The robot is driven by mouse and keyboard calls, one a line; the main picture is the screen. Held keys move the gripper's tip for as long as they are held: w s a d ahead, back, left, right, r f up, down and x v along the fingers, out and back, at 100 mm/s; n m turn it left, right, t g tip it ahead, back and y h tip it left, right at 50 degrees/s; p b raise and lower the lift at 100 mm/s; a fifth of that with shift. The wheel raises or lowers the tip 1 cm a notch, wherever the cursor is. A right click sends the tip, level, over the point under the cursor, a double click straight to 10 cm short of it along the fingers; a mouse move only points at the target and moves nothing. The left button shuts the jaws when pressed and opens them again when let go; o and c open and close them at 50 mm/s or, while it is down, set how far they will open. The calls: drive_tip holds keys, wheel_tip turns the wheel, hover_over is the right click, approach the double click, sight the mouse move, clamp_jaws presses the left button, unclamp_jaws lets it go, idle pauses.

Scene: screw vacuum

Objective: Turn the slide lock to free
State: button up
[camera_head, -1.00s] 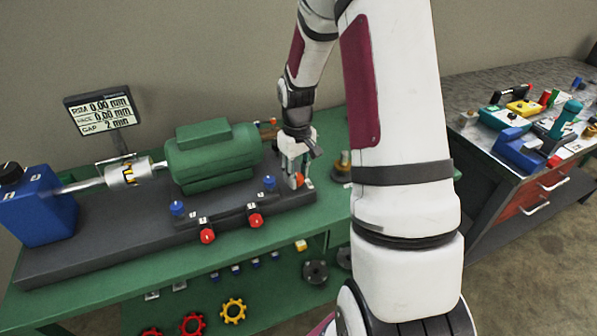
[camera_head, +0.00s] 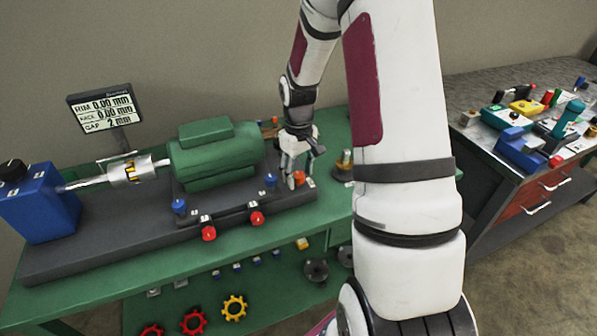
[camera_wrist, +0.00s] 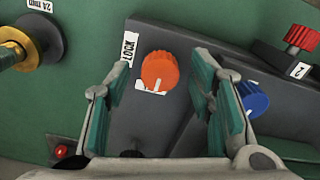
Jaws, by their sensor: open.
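The slide lock is an orange ribbed knob (camera_wrist: 160,70) with a white pointer mark at its lower edge, beside a white label reading "LOCK" (camera_wrist: 128,50). It stands on the right end of the dark base plate. In the head view the orange knob (camera_head: 299,178) shows beside my fingers. My gripper (camera_wrist: 160,105) is open, with its green-padded fingers on either side of and short of the knob in the wrist view. Nothing is between the pads. In the head view my gripper (camera_head: 291,175) points down at the plate's end.
A blue knob (camera_wrist: 252,100) sits close to my right finger in the wrist view. A red knob (camera_wrist: 302,37) is beyond it. A green motor (camera_head: 212,155) stands left of my gripper. A brass-topped post (camera_head: 345,165) stands to the right.

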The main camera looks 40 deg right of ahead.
sight(298, 174)
wheel_tip(298, 174, up, 12)
idle(0.5)
idle(0.4)
drive_tip(key=s+a+r+t, duration=0.2)
drive_tip(key=s+a+r, duration=0.8)
drive_tip(key=a+r, duration=0.2)
drive_tip(key=s+a+t, duration=0.1)
drive_tip(key=s+a, duration=0.2)
drive_tip(key=s, duration=0.3)
drive_tip(key=s+a+r+t, duration=0.1)
drive_tip(key=s+a, duration=0.3)
drive_tip(key=s, duration=0.2)
drive_tip(key=shift+s+a+r, duration=0.15)
drive_tip(key=shift+s+a, duration=0.15)
drive_tip(key=shift+s, duration=0.05)
drive_tip(key=shift+d, duration=0.15)
